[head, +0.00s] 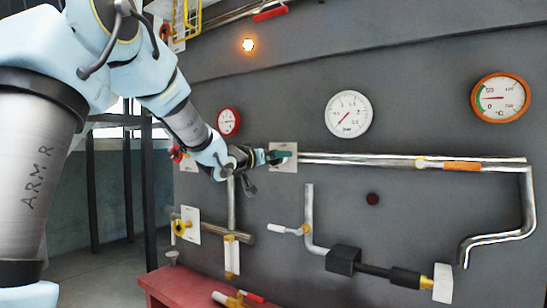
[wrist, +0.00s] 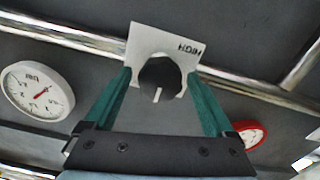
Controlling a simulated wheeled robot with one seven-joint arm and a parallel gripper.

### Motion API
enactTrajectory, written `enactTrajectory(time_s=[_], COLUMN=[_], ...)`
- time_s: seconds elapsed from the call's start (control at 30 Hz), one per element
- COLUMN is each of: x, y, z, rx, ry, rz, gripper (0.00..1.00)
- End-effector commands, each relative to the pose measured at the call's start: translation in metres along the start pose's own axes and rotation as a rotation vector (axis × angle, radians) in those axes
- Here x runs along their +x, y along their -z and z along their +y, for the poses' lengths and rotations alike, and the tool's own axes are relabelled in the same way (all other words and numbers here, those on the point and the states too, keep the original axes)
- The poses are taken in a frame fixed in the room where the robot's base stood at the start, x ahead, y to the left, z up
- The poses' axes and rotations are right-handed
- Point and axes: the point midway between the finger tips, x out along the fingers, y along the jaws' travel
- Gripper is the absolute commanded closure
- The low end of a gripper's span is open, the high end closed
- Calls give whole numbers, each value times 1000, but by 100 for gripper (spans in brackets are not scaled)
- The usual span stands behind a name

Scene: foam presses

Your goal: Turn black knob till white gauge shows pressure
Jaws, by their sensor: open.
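The black knob (wrist: 160,77) sits on a white plate (wrist: 143,40) with dark lettering at its edge. A white mark on the knob points down in the wrist view. My gripper (wrist: 159,74) is open, with one teal finger on each side of the knob; I cannot tell whether they touch it. In the head view my gripper (head: 280,155) is at the plate (head: 284,167) and hides the knob. The white gauge (head: 348,114), marked bar, hangs up and right of it; its red needle points to the lower left. It also shows in the wrist view (wrist: 38,90).
A red-rimmed gauge (head: 229,121) is left of the white one, and an orange-rimmed gauge (head: 500,97) is far right. Metal pipes (head: 390,161) run right from the plate. Valves with white and yellow handles sit below. A red bench (head: 185,288) stands low at left.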

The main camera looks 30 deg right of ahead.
Motion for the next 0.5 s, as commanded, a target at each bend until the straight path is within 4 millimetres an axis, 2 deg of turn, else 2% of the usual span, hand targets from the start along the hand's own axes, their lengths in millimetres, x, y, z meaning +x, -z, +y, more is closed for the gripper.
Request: enactTrajectory(time_s=[0.07, 0.5], x=[0, 0], y=[0, 0], z=[0, 0], rx=[0, 0], ry=[0, 0], rz=[0, 0], gripper=[11, 61])
